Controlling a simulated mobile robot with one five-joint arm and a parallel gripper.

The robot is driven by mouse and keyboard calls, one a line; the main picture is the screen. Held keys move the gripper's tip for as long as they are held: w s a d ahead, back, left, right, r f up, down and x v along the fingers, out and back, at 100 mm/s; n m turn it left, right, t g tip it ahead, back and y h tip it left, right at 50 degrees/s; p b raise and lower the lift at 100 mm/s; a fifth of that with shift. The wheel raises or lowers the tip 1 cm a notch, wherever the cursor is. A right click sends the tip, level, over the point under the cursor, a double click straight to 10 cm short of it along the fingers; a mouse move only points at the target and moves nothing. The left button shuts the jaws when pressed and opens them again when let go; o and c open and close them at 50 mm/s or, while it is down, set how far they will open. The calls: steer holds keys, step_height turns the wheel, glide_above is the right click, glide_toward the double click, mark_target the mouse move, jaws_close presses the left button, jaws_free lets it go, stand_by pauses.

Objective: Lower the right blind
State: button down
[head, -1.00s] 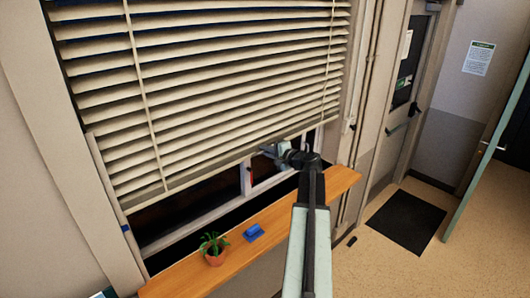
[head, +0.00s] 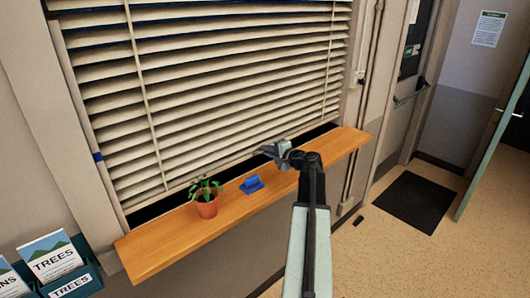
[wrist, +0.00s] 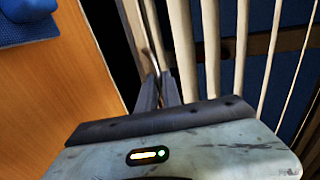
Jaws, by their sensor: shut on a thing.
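The cream slatted blind (head: 225,90) hangs in front of the window in the head view, its bottom edge a little above the wooden sill. A dark gap shows between them. My gripper (head: 267,151) is at the blind's bottom edge, above the sill. In the wrist view my gripper (wrist: 158,82) is shut on a thin piece at the blind's lower edge, close beside the pale slats (wrist: 210,45). The fingers partly hide what is held. Only this one blind is in view.
The wooden sill (head: 240,205) carries a potted plant (head: 206,208) and a blue object (head: 252,184) left of my gripper. A leaflet rack (head: 75,272) is at lower left. A dark mat (head: 412,202) lies on open floor at right, near doors.

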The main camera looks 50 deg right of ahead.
steer(key=shift+d+f, duration=0.15)
steer(key=shift+d, duration=0.05)
steer(key=c, duration=1.9)
jaws_free()
steer(key=o, duration=0.4)
steer(key=shift+f, duration=0.15)
steer(key=shift+c, duration=0.2)
steer(key=shift+s+a, duration=0.1)
steer(key=shift+s, duration=0.25)
steer(key=p+v, duration=0.1)
steer(key=v, duration=0.5)
steer(key=shift+s+r+p, duration=0.1)
steer(key=shift+r+p, duration=0.15)
steer(key=shift+p, duration=0.15)
steer(key=shift+s, duration=0.35)
